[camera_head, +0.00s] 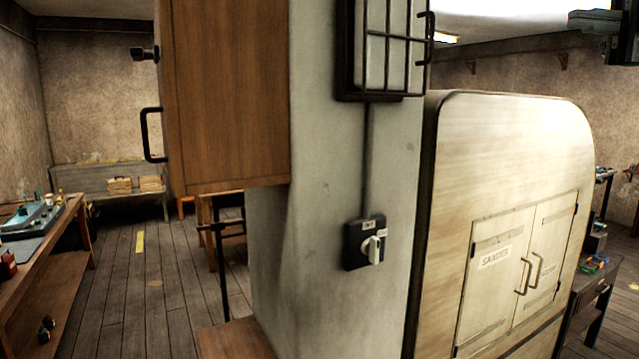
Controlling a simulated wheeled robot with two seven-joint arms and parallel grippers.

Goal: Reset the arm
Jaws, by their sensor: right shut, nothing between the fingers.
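Part of my right gripper (622,45) shows as a dark shape at the top right corner, cut off by the picture's edge. It is shut and empty, raised in front of the far wall and touching nothing that I can see. My left gripper is not in view. No handwheel press can be made out.
A pale sander cabinet (520,130) with shut doors stands right. A workbench (45,245) is at left, with open plank floor (125,300) beside it.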

